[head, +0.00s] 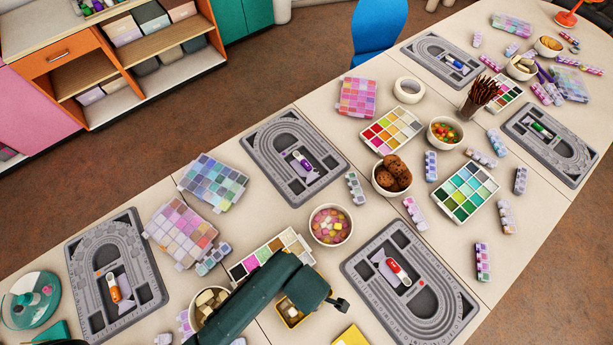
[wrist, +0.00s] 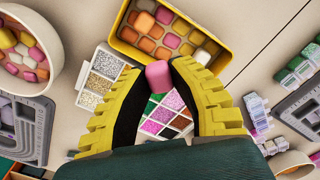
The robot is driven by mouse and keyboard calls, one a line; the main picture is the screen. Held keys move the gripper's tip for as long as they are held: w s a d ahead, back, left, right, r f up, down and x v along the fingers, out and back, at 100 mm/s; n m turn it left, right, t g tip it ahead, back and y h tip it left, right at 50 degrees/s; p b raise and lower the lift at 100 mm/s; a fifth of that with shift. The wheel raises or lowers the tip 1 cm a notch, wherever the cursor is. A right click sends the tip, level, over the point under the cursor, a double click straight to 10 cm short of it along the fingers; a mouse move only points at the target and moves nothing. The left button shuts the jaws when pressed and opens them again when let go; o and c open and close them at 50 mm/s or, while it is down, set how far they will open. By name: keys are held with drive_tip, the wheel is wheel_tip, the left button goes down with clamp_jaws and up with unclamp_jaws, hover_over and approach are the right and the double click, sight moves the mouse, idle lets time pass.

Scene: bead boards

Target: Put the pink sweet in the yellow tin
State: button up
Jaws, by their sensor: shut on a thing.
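My gripper (wrist: 158,75) is shut on a pink sweet (wrist: 158,73), held between the tips of its yellow-ribbed fingers. In the head view the tin (head: 282,318) is partly hidden by my arm, and the fingertips and held sweet are hidden. A white bowl of mixed sweets (head: 330,238) stands above and right of the tin; it also shows in the wrist view (wrist: 52,28).
A tray of glitter and bead compartments (wrist: 97,98) lies close under my fingers. A bead board (head: 360,262) is right of the tin, and another (head: 80,262) is at far left. A bowl of pale cubes (head: 198,312) stands left of my arm. The table is crowded.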

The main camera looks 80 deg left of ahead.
drive_tip(key=f, duration=0.3)
drive_tip(key=s+d+f+b, duration=0.1)
drive_tip(key=f, duration=0.5)
drive_tip(key=shift+s+d+f+b, duration=0.15)
drive_tip(key=shift+d+f+b, duration=0.1)
drive_tip(key=shift+f+b, duration=0.15)
drive_tip(key=o, duration=0.4)
wheel_tip(320, 180, up, 12)
drive_tip(key=p, duration=0.2)
drive_tip(key=shift+r+p, duration=0.1)
drive_tip(key=shift+p, duration=0.25)
